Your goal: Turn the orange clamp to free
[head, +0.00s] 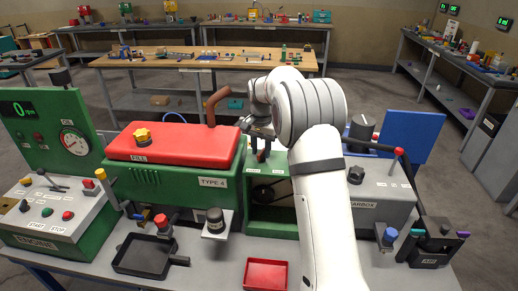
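I cannot pick out the orange clamp with certainty. A lever with a small orange-yellow tip (101,174) stands between the engine box and the green TYPE-4 machine; I cannot tell whether it is the clamp. My gripper (262,146) is above the open-fronted green housing (284,223), right of the TYPE-4 machine (178,190). My arm hides part of this area. The fingers are too small and dark to show whether they are open or shut.
A brown bent pipe (216,104) rises left of my gripper. The gearbox (385,190) stands right of my arm, with a red-tipped lever (398,152). A black tray (143,257) and a red tray (266,274) lie on the bench front.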

